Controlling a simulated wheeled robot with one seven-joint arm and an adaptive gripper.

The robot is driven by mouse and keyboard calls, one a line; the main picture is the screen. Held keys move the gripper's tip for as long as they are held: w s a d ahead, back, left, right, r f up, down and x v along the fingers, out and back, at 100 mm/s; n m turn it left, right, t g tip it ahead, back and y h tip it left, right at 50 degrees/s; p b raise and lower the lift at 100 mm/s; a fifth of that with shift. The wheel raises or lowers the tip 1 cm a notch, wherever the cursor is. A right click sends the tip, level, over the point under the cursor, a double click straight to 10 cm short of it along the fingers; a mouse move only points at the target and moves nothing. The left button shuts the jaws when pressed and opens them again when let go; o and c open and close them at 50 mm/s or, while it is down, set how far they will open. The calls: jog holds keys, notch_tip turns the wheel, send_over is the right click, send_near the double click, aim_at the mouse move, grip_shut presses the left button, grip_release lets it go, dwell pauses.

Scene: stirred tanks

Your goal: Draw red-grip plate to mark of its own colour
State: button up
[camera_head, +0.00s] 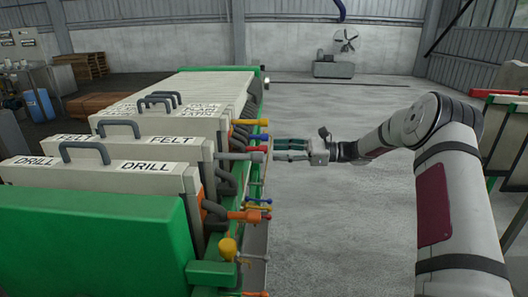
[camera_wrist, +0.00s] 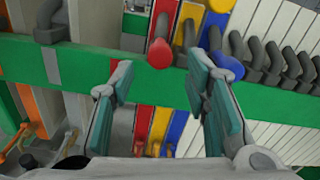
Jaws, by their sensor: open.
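The red grip (camera_wrist: 160,55) is a round red knob in the wrist view, on a red-edged plate (camera_wrist: 162,18) beside yellow-edged and blue-edged ones. My gripper (camera_wrist: 163,78) is open. Its two teal fingers stand either side of the red grip's line, with the knob just beyond their tips. I see no contact. In the head view my gripper (camera_head: 275,149) reaches in from the right to the side of the plate stack, close to the coloured grips. There the red grip is not clearly visible. I cannot pick out a red mark with certainty.
A blue grip (camera_wrist: 229,68) is close to my right finger. A yellow grip (camera_head: 262,122) and a grey grip (camera_head: 245,156) flank my gripper. A green rail (camera_wrist: 150,72) crosses behind the fingers. Dark curved hoses (camera_wrist: 270,62) line the right. Open floor (camera_head: 340,220) lies right of the press.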

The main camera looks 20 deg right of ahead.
aim_at(264, 150)
jog(key=shift+x, duration=2.75)
jog(key=shift+c, duration=0.6)
grip_shut()
